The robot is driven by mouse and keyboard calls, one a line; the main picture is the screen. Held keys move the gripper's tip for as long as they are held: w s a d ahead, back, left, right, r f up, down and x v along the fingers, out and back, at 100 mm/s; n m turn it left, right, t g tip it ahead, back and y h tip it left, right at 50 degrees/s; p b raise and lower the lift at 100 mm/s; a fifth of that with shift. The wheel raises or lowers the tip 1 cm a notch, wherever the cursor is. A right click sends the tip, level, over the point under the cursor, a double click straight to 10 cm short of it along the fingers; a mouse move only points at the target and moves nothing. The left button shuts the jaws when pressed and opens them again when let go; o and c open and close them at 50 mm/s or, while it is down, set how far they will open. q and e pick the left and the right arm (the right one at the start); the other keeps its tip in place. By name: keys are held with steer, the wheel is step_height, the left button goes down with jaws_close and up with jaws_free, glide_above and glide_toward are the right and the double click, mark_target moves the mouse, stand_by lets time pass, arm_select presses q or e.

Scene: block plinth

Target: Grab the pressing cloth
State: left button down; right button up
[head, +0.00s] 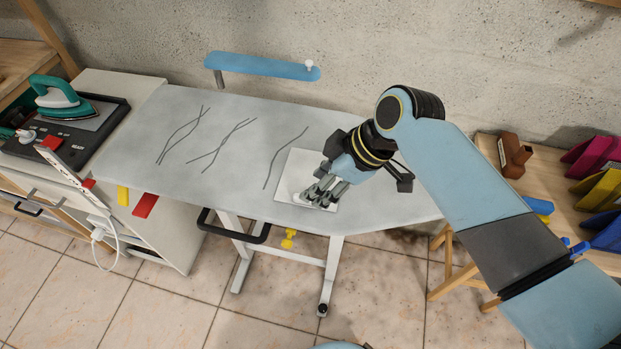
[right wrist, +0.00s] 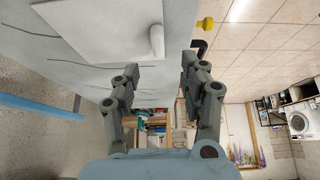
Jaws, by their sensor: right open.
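The pressing cloth (head: 298,166) is a flat white square on the right part of the grey ironing board (head: 235,120). A raised white roll stands out at its near left edge (head: 299,196); the cloth also shows in the right wrist view (right wrist: 95,28), with the roll (right wrist: 157,41) close to the fingertips. My right gripper (head: 318,196) is over the near part of the cloth, beside the roll. In the right wrist view its fingers (right wrist: 160,68) are spread with nothing between them. Contact with the cloth cannot be told. My left gripper is not in view.
A teal iron (head: 58,101) rests on a dark tray at the left. A blue sleeve board (head: 262,67) stands behind the board. A wooden table (head: 545,178) with coloured bins is at the right. Dark wavy lines mark the board's left and middle, otherwise clear.

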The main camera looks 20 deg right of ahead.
mark_target(312, 174)
steer(key=x, duration=0.5)
steer(key=shift+w+f+p, duration=0.15)
steer(key=shift+f+p, duration=0.15)
steer(key=shift+f, duration=0.1)
jaws_close()
